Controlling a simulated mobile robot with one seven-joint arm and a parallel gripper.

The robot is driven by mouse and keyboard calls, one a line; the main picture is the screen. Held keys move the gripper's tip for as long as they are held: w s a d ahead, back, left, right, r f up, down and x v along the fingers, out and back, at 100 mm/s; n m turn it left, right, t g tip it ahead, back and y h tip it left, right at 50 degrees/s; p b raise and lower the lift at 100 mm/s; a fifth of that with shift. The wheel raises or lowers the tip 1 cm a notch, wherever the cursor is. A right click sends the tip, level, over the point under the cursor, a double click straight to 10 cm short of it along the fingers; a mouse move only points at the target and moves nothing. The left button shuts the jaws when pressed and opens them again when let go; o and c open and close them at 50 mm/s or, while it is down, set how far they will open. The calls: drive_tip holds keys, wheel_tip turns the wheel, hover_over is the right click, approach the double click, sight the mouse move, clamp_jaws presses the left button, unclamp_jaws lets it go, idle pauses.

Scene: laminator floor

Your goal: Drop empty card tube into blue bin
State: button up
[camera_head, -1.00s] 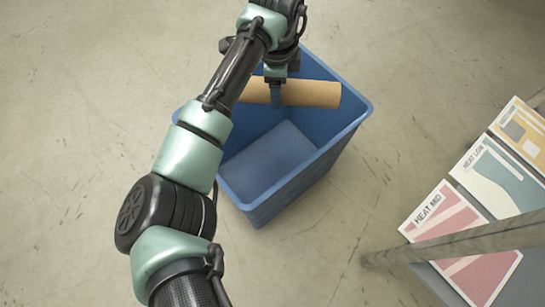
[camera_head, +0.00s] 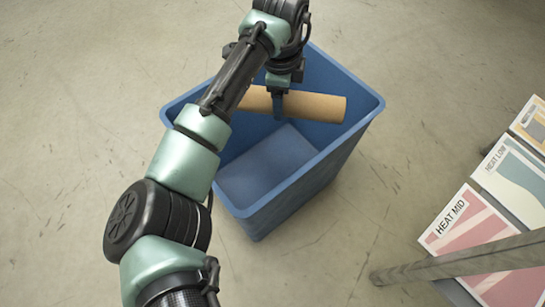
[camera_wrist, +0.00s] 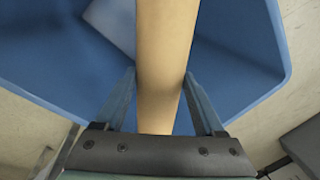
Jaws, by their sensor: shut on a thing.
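The tan card tube (camera_head: 312,106) is held crosswise in my gripper (camera_head: 278,104), over the open mouth of the blue bin (camera_head: 327,163). In the wrist view the tube (camera_wrist: 165,60) runs up between the two fingers of my gripper (camera_wrist: 160,95), which are shut on it. The bin's blue inner wall (camera_wrist: 240,60) fills much of the wrist view behind the tube. The bin stands upright on the floor and its visible bottom is bare. My arm hides part of the bin's left and far rim and part of the tube.
Flat cards marked HEAT MID (camera_head: 470,235) and HEAT LOW (camera_head: 512,175) lie on a surface at the right, with a yellow card (camera_head: 531,124) beyond. A grey bar (camera_head: 450,262) crosses the lower right.

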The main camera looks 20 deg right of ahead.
drive_tip(key=shift+f, duration=0.15)
drive_tip(key=o, duration=1)
drive_tip(key=shift+c, duration=0.2)
wheel_tip(320, 180, up, 13)
drive_tip(key=s+a+p, duration=0.1)
drive_tip(key=p, duration=0.7)
drive_tip(key=shift+s, duration=0.35)
drive_tip(key=shift+f, duration=0.1)
